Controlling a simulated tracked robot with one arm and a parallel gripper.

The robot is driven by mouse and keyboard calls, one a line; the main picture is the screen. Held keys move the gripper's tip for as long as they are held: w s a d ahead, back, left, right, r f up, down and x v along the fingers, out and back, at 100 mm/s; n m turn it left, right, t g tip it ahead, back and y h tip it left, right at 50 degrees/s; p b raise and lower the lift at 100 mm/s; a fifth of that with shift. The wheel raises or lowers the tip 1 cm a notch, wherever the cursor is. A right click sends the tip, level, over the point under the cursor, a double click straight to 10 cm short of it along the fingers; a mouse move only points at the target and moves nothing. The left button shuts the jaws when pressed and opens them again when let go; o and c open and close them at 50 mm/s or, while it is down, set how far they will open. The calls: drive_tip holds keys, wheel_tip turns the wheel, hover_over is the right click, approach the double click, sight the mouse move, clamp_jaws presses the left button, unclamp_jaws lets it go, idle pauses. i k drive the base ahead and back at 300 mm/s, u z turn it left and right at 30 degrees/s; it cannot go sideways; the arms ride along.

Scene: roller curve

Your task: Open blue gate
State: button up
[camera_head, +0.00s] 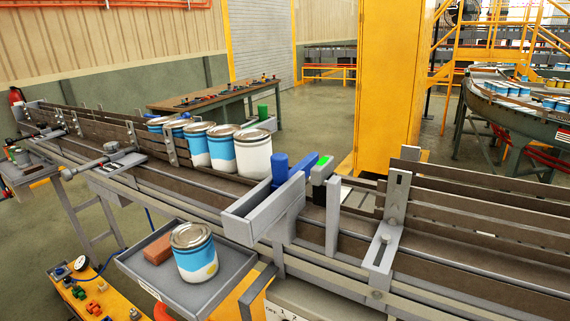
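A blue upright piece (280,170), which looks like the blue gate's handle, stands at the conveyor's middle behind a grey box-shaped bracket (265,210). A blue bar beside it reaches up to the right across the conveyor. I cannot tell for sure whether the gate is open or closed. Several blue-and-white cans (222,150) stand in a row on the conveyor (330,228), left of the blue piece. The nearest can (252,157) is mostly white and stands a short way from it. My gripper is not visible in this view.
A grey tray (165,283) in front holds a can (194,255) and a reddish block (158,249). A control box with a dial (305,303) sits below the bracket. A yellow pillar (388,90) and a workbench (215,95) stand behind the conveyor. Open floor lies beyond.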

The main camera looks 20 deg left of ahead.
sight(279, 162)
drive_tip(key=k, duration=1.05)
drive_tip(key=u, duration=0.7)
drive_tip(key=i, duration=1.55)
drive_tip(key=z, duration=0.7)
drive_tip(key=i, duration=0.65)
drive_tip(key=z, duration=0.5)
